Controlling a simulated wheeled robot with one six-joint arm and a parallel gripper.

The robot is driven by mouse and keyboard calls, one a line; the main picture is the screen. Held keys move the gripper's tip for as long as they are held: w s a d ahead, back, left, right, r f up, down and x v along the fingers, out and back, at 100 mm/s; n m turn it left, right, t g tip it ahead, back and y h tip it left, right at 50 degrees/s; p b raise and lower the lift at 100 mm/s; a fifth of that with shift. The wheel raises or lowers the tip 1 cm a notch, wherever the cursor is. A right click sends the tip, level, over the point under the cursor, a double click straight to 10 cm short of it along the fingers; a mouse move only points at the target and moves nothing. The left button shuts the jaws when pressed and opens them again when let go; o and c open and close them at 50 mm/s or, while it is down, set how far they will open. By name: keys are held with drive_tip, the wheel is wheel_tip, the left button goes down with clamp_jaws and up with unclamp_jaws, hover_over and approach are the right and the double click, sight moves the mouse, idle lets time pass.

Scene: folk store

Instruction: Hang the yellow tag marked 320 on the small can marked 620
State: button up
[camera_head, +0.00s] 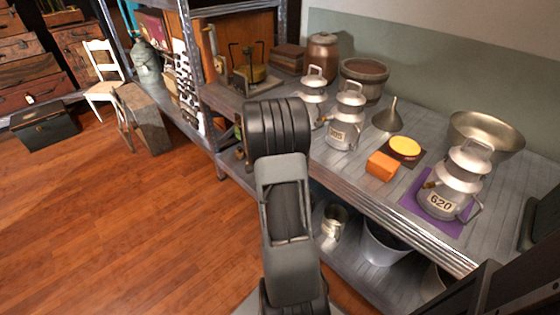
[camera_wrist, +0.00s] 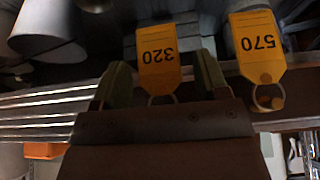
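The small can marked 620 (camera_head: 455,185) stands upright on a purple mat (camera_head: 415,201) at the right of the shelf top in the head view. The yellow tag marked 320 (camera_wrist: 158,56) shows upside down in the wrist view, with its ring (camera_wrist: 161,99) at its lower edge. My gripper (camera_wrist: 161,75) is open, with one finger on each side of this tag and a visible gap to both its edges. Whether the ring still sits on a peg is hidden. The gripper's fingers are not visible in the head view, where my arm blocks the area behind it.
Another metal can (camera_head: 346,118), an orange block (camera_head: 382,166), a yellow-topped item (camera_head: 405,146), a funnel (camera_head: 388,118) and a metal bowl (camera_head: 488,132) share the shelf top.

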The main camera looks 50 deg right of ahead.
drive_tip(key=p+v, duration=0.2)
drive_tip(key=v, duration=1.1)
drive_tip(key=shift+a+r+p, duration=0.15)
drive_tip(key=shift+r+p, duration=0.2)
drive_tip(key=s+a+r+n+y+p, duration=0.2)
drive_tip(key=s+a+n+p, duration=0.15)
drive_tip(key=a+n, duration=0.5)
drive_tip(key=s+a+r+n+t+y+p, duration=0.1)
drive_tip(key=s+a+r+n+p, duration=0.1)
drive_tip(key=a+r+p, duration=0.4)
drive_tip(key=s+a+r+n+t+y+p, duration=0.1)
drive_tip(key=s+a+r+n+p, duration=0.2)
drive_tip(key=a+r+n+p, duration=0.2)
drive_tip(key=s+a+r+n+t+y+p, duration=0.1)
drive_tip(key=s+a+r+n+t+p, duration=0.1)
drive_tip(key=a+r+p, duration=0.4)
drive_tip(key=shift+s+a+r+n+y+p, duration=0.15)
drive_tip(key=shift+a+r+n, duration=0.1)
drive_tip(key=shift+a+r, duration=0.45)
drive_tip(key=shift+w+a+r+n+y+p, duration=0.1)
drive_tip(key=shift+a+r+n, duration=0.2)
drive_tip(key=shift+r, duration=0.75)
drive_tip(key=shift+s+a+r+n+y+p, duration=0.1)
drive_tip(key=shift+a+r+n+p, duration=0.1)
drive_tip(key=shift+a+r, duration=0.55)
